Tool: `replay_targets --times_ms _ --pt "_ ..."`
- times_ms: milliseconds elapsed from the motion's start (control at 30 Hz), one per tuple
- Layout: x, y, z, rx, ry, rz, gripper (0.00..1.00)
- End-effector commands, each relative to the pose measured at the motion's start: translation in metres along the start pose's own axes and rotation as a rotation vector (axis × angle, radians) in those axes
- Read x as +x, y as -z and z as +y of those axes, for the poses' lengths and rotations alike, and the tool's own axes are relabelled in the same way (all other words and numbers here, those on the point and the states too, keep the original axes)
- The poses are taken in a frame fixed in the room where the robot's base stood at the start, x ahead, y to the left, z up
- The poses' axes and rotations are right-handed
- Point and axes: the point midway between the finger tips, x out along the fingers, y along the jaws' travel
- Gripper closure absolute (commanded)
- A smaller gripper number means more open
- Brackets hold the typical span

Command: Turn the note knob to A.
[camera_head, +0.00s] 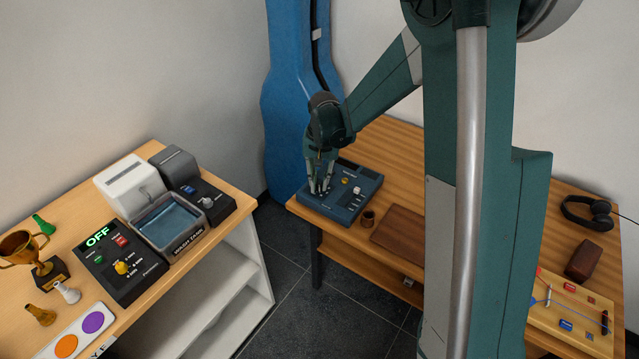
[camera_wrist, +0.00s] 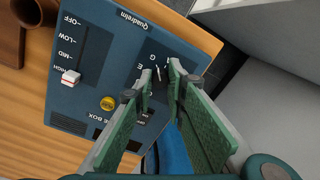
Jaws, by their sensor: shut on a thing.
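The blue tone box (camera_head: 342,205) stands at the left end of the wooden table, and it fills much of the wrist view (camera_wrist: 125,60). Letters including G and E are printed on its panel around my fingertips; I cannot make out an A. My gripper (camera_head: 320,190) points down at the left part of the box. In the wrist view my gripper's green fingers (camera_wrist: 160,75) close in at the lettered dial, shut on the note knob.
The box also has a yellow button (camera_wrist: 107,103) and a white-and-red slider (camera_wrist: 71,77) by HIGH. A small brown cup (camera_head: 368,219) and a brown mat (camera_head: 400,234) sit beside it. A blue instrument case (camera_head: 287,95) stands behind. A separate bench is at left.

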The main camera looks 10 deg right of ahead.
Motion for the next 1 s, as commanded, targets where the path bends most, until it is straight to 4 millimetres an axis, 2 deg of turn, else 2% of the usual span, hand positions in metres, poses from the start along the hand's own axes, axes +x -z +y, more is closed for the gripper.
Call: replay_targets --times_ms 500,733,1000 --pt "0.0003 -0.0013 -0.0003 0.444 0.000 0.016 0.98" --pt "0.0001 -0.0012 -0.0006 0.549 0.001 0.020 0.98" --pt "-0.0001 -0.0011 -0.0007 0.584 0.001 0.022 0.98"
